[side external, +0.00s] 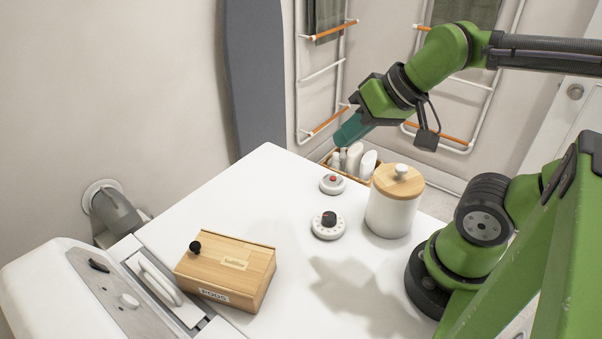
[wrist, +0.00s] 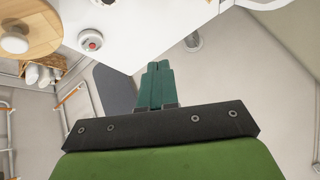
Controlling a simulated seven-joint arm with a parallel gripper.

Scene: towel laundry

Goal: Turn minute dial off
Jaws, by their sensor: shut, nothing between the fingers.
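Two round white dials lie on the white tabletop (side external: 290,185). The nearer dial (side external: 328,227) has a black knob and marks around its rim. The farther, smaller one (side external: 333,184) has a red centre; it also shows in the wrist view (wrist: 91,41). I cannot tell from labels which is the minute dial. My gripper (side external: 343,138) has teal fingers, shut and empty, raised above and behind both dials, touching neither. In the wrist view, the closed fingers (wrist: 157,66) point away from the dials.
A white canister (side external: 390,213) with a wooden lid stands right of the dials. A wooden box (side external: 226,275) with a black knob sits at the front left, beside a white appliance (side external: 70,290). A basket of bottles (side external: 355,160) is behind the table. The tabletop left of the dials is clear.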

